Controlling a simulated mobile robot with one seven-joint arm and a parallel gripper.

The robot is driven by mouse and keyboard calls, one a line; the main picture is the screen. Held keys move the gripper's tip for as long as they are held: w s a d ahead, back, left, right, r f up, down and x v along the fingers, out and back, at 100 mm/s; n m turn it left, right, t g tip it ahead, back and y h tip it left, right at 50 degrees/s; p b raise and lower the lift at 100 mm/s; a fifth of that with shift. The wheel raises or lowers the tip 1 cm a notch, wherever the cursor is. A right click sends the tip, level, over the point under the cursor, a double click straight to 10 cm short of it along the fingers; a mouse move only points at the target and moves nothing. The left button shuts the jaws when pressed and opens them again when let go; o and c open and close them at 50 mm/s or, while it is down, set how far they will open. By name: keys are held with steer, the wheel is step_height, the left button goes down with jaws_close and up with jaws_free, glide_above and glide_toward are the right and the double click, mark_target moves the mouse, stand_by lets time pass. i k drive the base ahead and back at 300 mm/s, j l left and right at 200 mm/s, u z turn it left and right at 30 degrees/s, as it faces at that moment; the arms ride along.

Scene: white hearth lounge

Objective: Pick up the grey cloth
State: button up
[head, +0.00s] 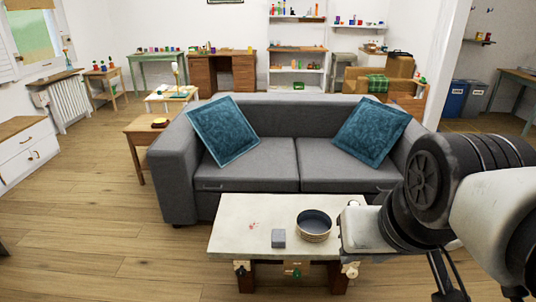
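A small grey block-shaped item (278,238) sits near the front edge of the pale low table (235,238). It may be the grey cloth folded up, but its texture is too small to tell. A round bowl with a dark blue inside (313,222) stands just right of it, a small gap apart. My arm reaches in from the right over the table's right end, and its pale link hides that corner. I cannot make out my gripper's fingers in this view. Nothing visible touches the grey item.
Small reddish marks or bits (254,226) lie on the table left of the bowl. A grey sofa (255,165) with two teal cushions (222,130) stands behind the table. A wooden side table (140,127) is left of the sofa. Wooden floor (110,225) at the left is clear.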

mark_target(278, 234)
steer(key=i+j, duration=0.2)
steer(key=i, duration=0.25)
steer(key=i+j, duration=0.2)
steer(key=i, duration=0.3)
steer(key=i+j, duration=0.2)
steer(key=i, duration=0.25)
